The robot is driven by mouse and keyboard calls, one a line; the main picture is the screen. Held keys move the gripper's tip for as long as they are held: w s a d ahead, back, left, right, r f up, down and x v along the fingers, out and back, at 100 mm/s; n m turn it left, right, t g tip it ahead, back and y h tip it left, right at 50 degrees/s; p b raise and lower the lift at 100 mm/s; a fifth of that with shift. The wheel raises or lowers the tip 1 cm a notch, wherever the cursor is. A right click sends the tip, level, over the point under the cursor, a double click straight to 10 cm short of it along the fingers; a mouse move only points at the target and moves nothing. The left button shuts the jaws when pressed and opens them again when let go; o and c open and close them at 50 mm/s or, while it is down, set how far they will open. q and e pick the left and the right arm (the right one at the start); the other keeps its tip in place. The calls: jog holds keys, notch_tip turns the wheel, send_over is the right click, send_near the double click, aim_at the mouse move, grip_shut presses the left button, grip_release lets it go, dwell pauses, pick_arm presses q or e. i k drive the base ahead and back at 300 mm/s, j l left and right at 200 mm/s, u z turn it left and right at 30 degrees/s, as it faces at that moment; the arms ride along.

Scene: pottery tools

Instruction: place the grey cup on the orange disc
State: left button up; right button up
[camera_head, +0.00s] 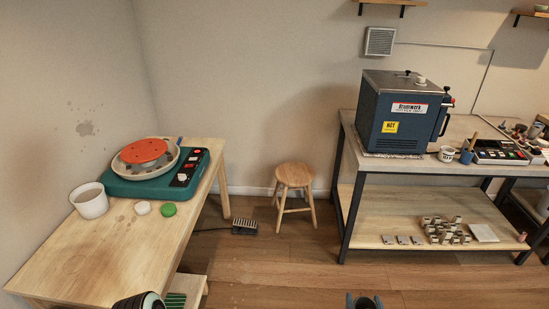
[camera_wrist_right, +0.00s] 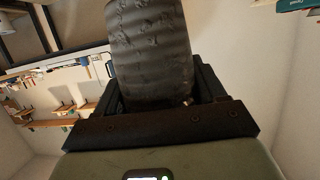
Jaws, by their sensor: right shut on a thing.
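The orange disc (camera_head: 143,151) lies on the round head of the teal pottery wheel (camera_head: 190,161) on the left table. Its top is bare. My right gripper (camera_head: 365,301) is only partly visible at the bottom edge of the head view. In the right wrist view it is shut on a dark grey, textured, rounded piece, which I take for the grey cup (camera_wrist_right: 150,50). The cup's far end is cut off by the frame. The gripper is well to the right of the disc, away from the table.
A white pot (camera_head: 90,200), a white lid (camera_head: 142,208) and a green lid (camera_head: 168,210) stand near the wheel on the wooden table (camera_head: 100,255). A stool (camera_head: 294,177) and a pedal (camera_head: 244,226) are on the floor. A kiln (camera_head: 402,115) stands on the right bench.

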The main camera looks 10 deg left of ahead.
aim_at(144, 149)
jog(key=i+u, duration=0.15)
jog(key=i, duration=0.25)
jog(key=i+l+u, duration=0.15)
jog(key=i, duration=0.3)
jog(key=i+l+u, duration=0.15)
jog(key=i, duration=0.25)
jog(key=i+u, duration=0.2)
jog(key=u, duration=0.3)
jog(key=i+l+u, duration=0.15)
jog(key=u, duration=0.3)
jog(key=i+l+u, duration=0.1)
jog(key=u, duration=0.4)
jog(key=i+l+u, duration=0.1)
jog(key=l+u, duration=0.25)
jog(key=u, duration=0.15)
jog(key=l+u, duration=0.25)
jog(key=u, duration=0.2)
jog(key=i+l, duration=0.05)
